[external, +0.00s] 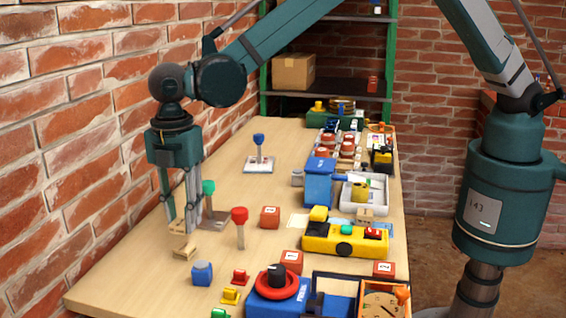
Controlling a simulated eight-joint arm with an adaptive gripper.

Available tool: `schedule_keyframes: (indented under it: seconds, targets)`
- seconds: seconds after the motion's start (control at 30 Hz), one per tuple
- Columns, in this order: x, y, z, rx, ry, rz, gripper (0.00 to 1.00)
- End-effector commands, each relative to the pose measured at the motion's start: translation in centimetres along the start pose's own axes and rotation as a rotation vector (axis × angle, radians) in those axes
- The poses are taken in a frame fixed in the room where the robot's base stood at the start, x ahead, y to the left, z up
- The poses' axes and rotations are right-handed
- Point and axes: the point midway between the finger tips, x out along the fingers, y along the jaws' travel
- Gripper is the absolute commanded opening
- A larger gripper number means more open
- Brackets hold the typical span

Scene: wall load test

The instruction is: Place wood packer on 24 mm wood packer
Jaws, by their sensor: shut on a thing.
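My gripper (181,230) hangs down at the left side of the table, its fingers close together and shut on a small wood packer (187,241). The held piece is small and partly hidden by the fingers. Just below it, a pale wood packer (183,253) lies on the table top. The two pieces look very close, one over the other. I cannot tell whether they touch, and no thickness marking is readable.
A green-topped post on a plate (208,188) stands right behind my gripper. A red-topped post (239,215) and a red block (270,217) are to the right. A blue block (202,273) is in front. The brick wall (60,150) is close on the left.

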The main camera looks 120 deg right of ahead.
Motion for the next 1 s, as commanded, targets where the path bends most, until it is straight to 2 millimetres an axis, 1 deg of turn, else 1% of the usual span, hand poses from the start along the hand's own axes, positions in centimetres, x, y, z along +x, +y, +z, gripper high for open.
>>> schedule_keyframes:
  seconds: [0.1,0.37,0.47,0.8,1.0]
  targets:
    - [0.5,0.0,0.0,0.000,0.000,0.000,0.18]
    - [0.5,0.0,0.0,0.000,0.000,0.000,0.18]
    - [0.8,0.0,0.0,0.000,0.000,0.000,0.18]
    - [3.9,0.0,0.0,0.000,0.000,0.000,0.18]
    - [4.2,0.0,0.0,0.000,0.000,0.000,0.18]
